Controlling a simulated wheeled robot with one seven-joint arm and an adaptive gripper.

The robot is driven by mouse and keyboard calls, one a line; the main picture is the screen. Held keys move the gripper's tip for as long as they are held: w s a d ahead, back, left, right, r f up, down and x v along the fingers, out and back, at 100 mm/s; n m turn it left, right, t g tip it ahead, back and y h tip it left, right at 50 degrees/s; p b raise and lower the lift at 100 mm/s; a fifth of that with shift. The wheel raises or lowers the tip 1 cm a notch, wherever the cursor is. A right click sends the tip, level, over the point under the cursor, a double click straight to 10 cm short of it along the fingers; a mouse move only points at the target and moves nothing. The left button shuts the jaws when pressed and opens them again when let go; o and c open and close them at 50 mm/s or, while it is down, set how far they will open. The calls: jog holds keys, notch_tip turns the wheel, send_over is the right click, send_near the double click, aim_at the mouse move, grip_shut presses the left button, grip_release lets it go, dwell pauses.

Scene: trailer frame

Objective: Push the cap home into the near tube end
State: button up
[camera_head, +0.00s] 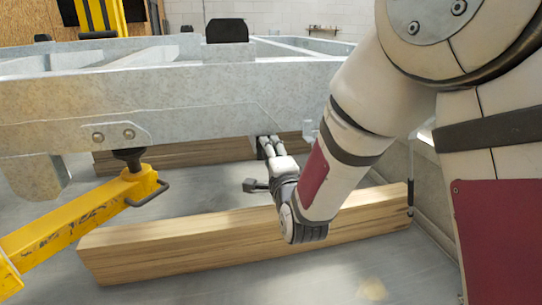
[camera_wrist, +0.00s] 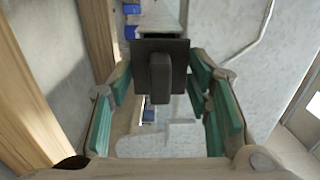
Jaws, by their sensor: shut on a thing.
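The cap (camera_wrist: 160,82) is black, with a square flange and a raised middle rib facing the wrist camera. It sits between the green-padded fingers of my gripper (camera_wrist: 158,76), which is shut on it. Behind and above the cap in the wrist view is grey galvanised metal (camera_wrist: 160,14). The flange covers what lies behind it, so I cannot tell whether the cap touches or enters the tube end. In the head view my gripper (camera_head: 268,148) is at the lower edge of the galvanised trailer frame (camera_head: 200,108); the cap is not clearly visible there.
A long wooden beam (camera_head: 180,245) lies on the grey floor below my wrist. Another timber (camera_head: 180,155) lies under the frame. A yellow jack stand (camera_head: 85,220) stands at left under the frame. Open floor (camera_head: 200,190) shows between the timbers.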

jog(key=shift+b+x, duration=0.75)
jog(key=shift+x, duration=0.65)
jog(key=shift+w+a, duration=0.1)
jog(key=shift+w, duration=0.25)
jog(key=o, duration=1.5)
jog(key=v, duration=0.7)
jog(key=shift+s, duration=0.25)
